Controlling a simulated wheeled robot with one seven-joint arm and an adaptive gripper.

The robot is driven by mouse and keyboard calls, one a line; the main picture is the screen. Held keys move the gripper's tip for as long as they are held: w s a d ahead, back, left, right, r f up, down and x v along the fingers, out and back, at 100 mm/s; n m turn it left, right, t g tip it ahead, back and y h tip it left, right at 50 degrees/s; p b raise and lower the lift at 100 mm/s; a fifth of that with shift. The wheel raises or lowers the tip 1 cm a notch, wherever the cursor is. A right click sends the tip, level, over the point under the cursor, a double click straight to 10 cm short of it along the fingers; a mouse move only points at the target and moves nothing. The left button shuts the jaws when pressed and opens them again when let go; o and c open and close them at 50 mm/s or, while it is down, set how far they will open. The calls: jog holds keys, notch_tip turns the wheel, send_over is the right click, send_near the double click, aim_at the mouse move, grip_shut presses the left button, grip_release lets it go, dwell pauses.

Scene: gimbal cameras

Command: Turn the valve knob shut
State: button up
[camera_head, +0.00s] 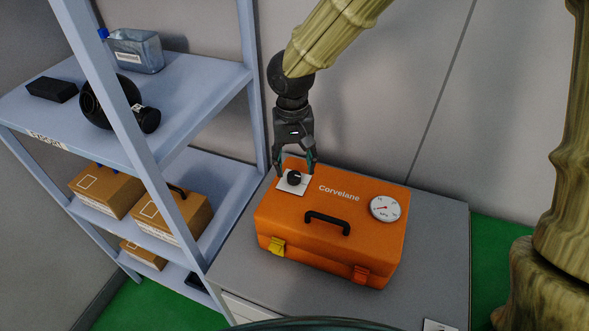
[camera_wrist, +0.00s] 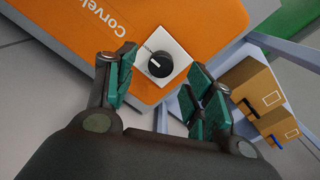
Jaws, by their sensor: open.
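A black valve knob (camera_head: 294,178) sits on a white square plate (camera_head: 287,188) at the back left corner of the lid of an orange case (camera_head: 280,215). My gripper (camera_head: 297,172) points down at the knob, with its fingers apart on either side of it. In the wrist view the knob (camera_wrist: 159,64) shows beyond and between the open green-padded fingers (camera_wrist: 160,90). A pale pointer line on the knob points toward the upper left there. Whether the fingers touch the knob cannot be told; nothing is gripped.
The case has a black handle (camera_head: 328,222) and a round gauge (camera_head: 385,208), and stands on a grey cabinet top (camera_head: 435,245). A blue-grey shelf rack (camera_head: 185,110) with boxes (camera_head: 172,212) stands close on the left. A wall (camera_head: 400,90) is behind.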

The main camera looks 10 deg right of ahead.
aim_at(294, 175)
jog(key=w+f, duration=0.2)
jog(key=f, duration=0.1)
jog(key=shift+s+f, duration=0.2)
jog(key=shift+f, duration=0.15)
jog(key=shift+s+f, duration=0.15)
jog(key=shift+s, duration=0.2)
jog(key=shift+s+p, duration=0.3)
jog(key=shift+s, duration=0.3)
jog(key=shift+w+f, duration=0.35)
jog(key=shift+w, duration=0.4)
jog(key=shift+s+r, duration=0.25)
jog(key=shift+s, duration=0.15)
jog(key=c, duration=1)
jog(key=shift+w+f, duration=0.1)
jog(key=shift+c, duration=0.2)
